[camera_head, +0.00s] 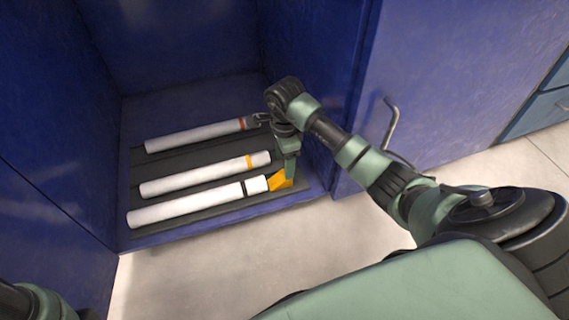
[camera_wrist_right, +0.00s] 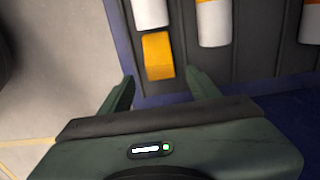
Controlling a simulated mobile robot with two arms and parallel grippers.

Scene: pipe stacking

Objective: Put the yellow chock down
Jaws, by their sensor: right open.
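The yellow chock (camera_head: 279,182) rests on the dark ribbed mat (camera_head: 222,208), at the right end of the front white pipe with a black band (camera_head: 195,207). In the right wrist view the chock (camera_wrist_right: 158,57) lies right by that pipe's white end (camera_wrist_right: 150,12). I cannot tell whether they touch. My right gripper (camera_head: 289,172) is over the chock from above. In the right wrist view its two fingers (camera_wrist_right: 159,76) are spread wide, with the chock beyond and between their tips, and nothing is held. My left gripper is out of view.
Two more white pipes lie behind on the mat, one with a yellow band (camera_head: 205,175) and one with an orange-red band (camera_head: 195,135). Blue cabinet walls enclose the mat at left, back and right. A cabinet door with a handle (camera_head: 391,125) stands at right. The floor (camera_head: 240,265) in front is clear.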

